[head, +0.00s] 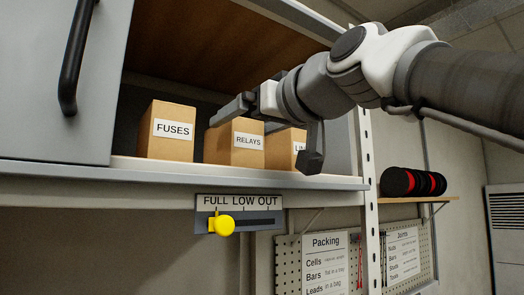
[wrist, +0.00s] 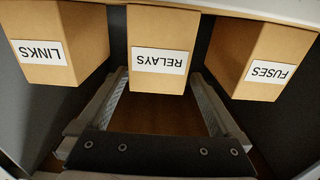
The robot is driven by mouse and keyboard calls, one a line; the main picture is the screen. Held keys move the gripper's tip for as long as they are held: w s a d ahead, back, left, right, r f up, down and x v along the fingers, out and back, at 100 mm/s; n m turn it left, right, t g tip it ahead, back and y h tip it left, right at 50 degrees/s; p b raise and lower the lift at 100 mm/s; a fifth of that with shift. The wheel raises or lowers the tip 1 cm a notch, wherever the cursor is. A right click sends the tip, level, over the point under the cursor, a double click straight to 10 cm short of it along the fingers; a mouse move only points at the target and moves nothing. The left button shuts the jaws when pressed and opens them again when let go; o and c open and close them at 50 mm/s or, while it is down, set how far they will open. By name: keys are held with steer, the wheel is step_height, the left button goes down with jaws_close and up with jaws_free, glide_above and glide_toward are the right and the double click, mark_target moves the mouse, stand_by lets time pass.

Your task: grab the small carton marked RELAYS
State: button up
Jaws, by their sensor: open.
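The small brown carton marked RELAYS (head: 234,155) stands upright on the cupboard shelf, between two other cartons. In the wrist view, where labels appear upside down, the RELAYS carton (wrist: 160,25) is at top centre. My gripper (head: 228,112) reaches in from the right, near the carton's top in the head view, hiding part of it. The gripper's two fingers (wrist: 160,80) are spread wide, one towards each side of the carton, with nothing held. I cannot tell how far the fingertips overlap the carton in depth.
The FUSES carton (head: 167,130) stands left of RELAYS, and the LINKS carton (wrist: 55,45) on its other side, partly hidden in the head view. A grey cupboard door (head: 50,110) is at left. A yellow knob (head: 222,225) sits near FULL below the shelf edge (head: 200,174).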

steer(key=x, duration=0.2)
steer(key=p+x, duration=0.2)
steer(key=x, duration=0.1)
steer(key=shift+w+a+r, duration=0.1)
steer(key=shift+w+r, duration=0.2)
steer(key=shift+s, duration=0.1)
steer(key=shift+c, duration=0.3)
steer(key=c, duration=1.4)
jaws_close()
steer(key=shift+r, duration=0.15)
